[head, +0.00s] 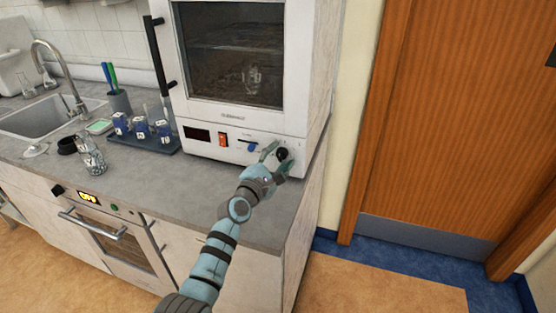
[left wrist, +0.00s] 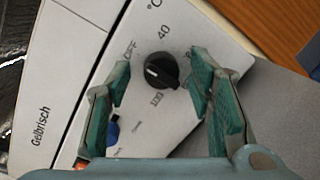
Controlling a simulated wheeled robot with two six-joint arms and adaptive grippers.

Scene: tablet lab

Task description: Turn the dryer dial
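The dryer (head: 228,127) is a white cabinet with a dark glass door, standing on the counter's right end. Its black dial (head: 282,154) is at the right of the lower control panel. In the left wrist view the dial (left wrist: 160,70) shows a white mark on its left side, with OFF, 40 and 100 printed around it. My left gripper (head: 277,160) is at the panel. In the left wrist view its green-padded fingers (left wrist: 161,82) stand open on either side of the dial, with a gap on the left; contact on the right is unclear. My right gripper is out of view.
A red switch (head: 222,139) and a blue control (head: 252,147) sit left of the dial. A tray of blue-labelled bottles (head: 142,128), a glass flask (head: 92,156) and a sink (head: 40,117) are further left. An oven (head: 122,240) is below the counter.

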